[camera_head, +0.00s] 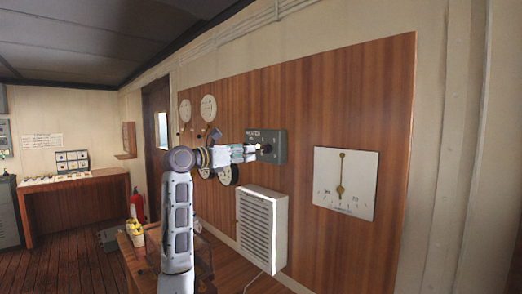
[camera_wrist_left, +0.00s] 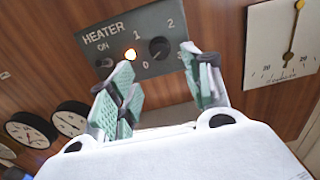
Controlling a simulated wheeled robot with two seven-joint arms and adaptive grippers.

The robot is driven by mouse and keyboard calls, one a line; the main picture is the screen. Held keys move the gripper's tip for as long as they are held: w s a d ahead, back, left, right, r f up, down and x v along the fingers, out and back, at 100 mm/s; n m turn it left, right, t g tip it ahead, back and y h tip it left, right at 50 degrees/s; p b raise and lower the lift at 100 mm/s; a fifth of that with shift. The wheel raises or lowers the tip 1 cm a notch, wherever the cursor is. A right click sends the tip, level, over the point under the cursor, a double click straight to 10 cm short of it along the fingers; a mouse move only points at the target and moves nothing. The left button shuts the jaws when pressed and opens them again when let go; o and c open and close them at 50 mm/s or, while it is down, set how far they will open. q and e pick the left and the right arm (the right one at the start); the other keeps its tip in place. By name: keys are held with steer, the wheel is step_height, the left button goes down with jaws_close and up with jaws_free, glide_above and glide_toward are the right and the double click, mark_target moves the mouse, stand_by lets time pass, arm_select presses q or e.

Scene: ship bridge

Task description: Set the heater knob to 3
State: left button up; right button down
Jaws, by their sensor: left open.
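The grey heater panel (camera_wrist_left: 185,65) is on the wooden wall board; it also shows in the head view (camera_head: 280,147). Which way the knob points is too small to tell. My left gripper (camera_head: 258,150) is in front of the panel. In the wrist view its green-padded fingers (camera_wrist_left: 160,80) are apart, with the knob beyond the gap, apparently untouched.
A white gauge plate (camera_head: 346,183) is on the board right of the panel. A white louvred heater (camera_head: 262,228) is below the panel. Round dials (camera_head: 208,108) are at the left. A wooden table (camera_head: 225,255) stands below, with yellow items (camera_head: 135,232) at its left.

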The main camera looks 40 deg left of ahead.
mark_target(264, 150)
arm_select(q)
steer(key=w, duration=0.2)
steer(key=w+p, duration=0.1)
steer(key=w, duration=0.3)
steer(key=shift+w+d, duration=0.3)
steer(key=shift+w, duration=0.05)
steer(key=shift+w+p, duration=0.4)
steer(key=shift+w, duration=0.55)
steer(key=shift+d, duration=0.1)
steer(key=shift+c, duration=0.8)
steer(key=c, duration=0.9)
